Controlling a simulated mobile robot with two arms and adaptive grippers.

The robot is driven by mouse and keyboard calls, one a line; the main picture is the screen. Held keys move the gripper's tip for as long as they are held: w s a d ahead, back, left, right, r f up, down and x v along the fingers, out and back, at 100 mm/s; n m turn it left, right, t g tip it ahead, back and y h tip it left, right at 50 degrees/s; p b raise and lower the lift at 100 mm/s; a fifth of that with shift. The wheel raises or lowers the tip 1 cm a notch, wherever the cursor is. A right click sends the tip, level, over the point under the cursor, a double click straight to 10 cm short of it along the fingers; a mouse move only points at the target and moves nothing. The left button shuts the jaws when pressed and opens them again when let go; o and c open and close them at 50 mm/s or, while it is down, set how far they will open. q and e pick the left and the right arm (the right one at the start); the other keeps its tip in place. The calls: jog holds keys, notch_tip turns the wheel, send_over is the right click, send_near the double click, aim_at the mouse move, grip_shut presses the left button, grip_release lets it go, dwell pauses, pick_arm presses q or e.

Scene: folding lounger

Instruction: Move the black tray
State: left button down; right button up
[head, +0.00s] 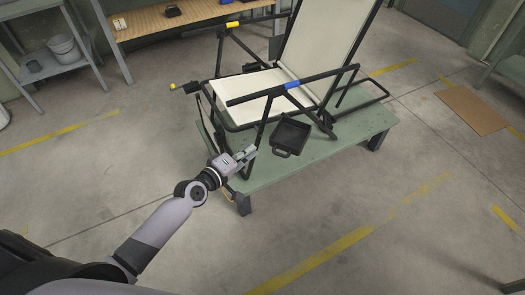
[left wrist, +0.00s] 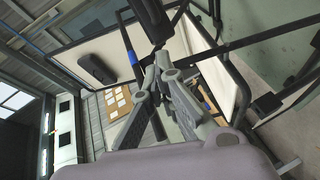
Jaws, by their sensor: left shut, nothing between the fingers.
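The black tray (head: 290,136), a shallow square pan with a handle at its near edge, lies on the green platform (head: 345,150) beneath the side frame of the folding lounger (head: 255,84). My left gripper (head: 248,153) is shut and empty at the platform's near left edge, left of the tray and apart from it. In the left wrist view the fingers (left wrist: 163,68) meet at their tips, with dark lounger tubes beyond. I cannot make out the tray for certain there. My right gripper is not in view.
The lounger's black tubes, one with a blue sleeve (head: 292,85), stand around and over the tray. A wooden bench (head: 205,17) is at the back. A grey shelf with a bucket (head: 65,50) stands at the left. The floor in front is clear.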

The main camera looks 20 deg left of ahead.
aim_at(274, 144)
pick_arm(q)
jog(key=shift+w+d+f+p, duration=0.1)
jog(key=shift+w+d+f, duration=0.2)
jog(key=shift+d, duration=0.35)
jog(key=shift+w+d+f+p, duration=0.1)
jog(key=shift+w+d+f, duration=0.15)
jog(key=shift+w+d, duration=0.25)
jog(key=shift+w+d+f+p, duration=0.1)
jog(key=shift+w+d+f, duration=0.15)
jog(key=shift+d, duration=0.5)
